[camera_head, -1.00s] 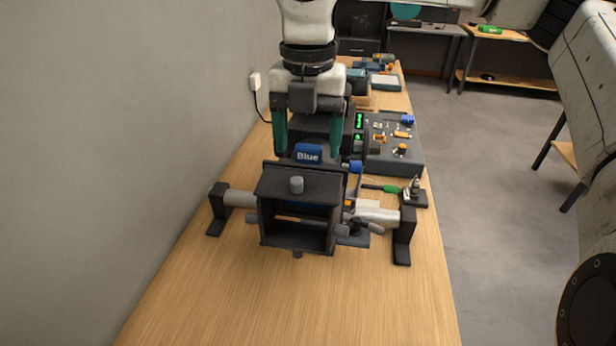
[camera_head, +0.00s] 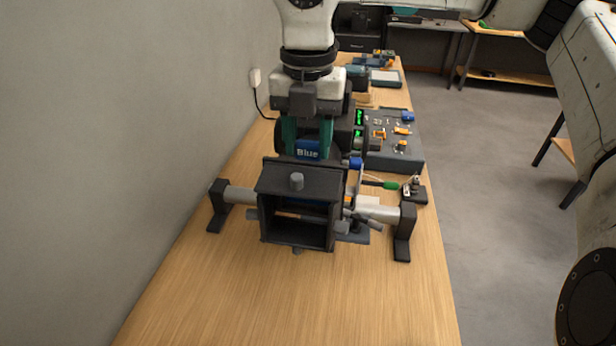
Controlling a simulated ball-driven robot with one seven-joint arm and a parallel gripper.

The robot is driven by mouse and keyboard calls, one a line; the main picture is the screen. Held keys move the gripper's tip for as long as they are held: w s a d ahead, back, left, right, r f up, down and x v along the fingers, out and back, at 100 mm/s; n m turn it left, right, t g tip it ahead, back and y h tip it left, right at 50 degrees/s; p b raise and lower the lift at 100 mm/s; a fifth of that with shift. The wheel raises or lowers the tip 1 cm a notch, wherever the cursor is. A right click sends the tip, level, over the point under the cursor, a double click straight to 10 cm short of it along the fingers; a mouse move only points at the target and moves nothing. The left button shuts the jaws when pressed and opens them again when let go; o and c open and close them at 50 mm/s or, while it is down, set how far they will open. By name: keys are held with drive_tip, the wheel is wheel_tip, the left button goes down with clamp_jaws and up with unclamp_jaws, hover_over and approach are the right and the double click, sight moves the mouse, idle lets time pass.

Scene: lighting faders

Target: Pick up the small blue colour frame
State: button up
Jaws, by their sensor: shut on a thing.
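The blue colour frame shows its blue tab (camera_head: 307,150) marked "Blue" above the dark box-shaped lamp housing (camera_head: 270,182). The rest of the frame is mostly hidden behind and inside the housing. My gripper (camera_head: 307,145) points down from above, with one teal finger on each side of the tab. It is shut on the blue colour frame at the tab. The housing sits on a grey bar between two dark stands.
The wooden table (camera_head: 200,285) is clear in front of the housing. A fader console (camera_head: 395,160) stands behind to the right. A green-handled tool (camera_head: 388,185) and a small dark stand (camera_head: 414,190) lie at the right. The wall runs along the left.

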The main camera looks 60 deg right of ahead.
drive_tip(key=shift+r, duration=0.15)
wheel_tip(320, 180, up, 11)
drive_tip(key=d+b, duration=0.1)
drive_tip(key=b, duration=0.1)
drive_tip(key=s+d+b, duration=0.2)
drive_tip(key=s+d, duration=0.6)
drive_tip(key=s, duration=0.3)
drive_tip(key=shift+d+r+b, duration=0.25)
drive_tip(key=shift+r+b, duration=0.1)
drive_tip(key=shift+b, duration=0.05)
drive_tip(key=shift+w, duration=0.1)
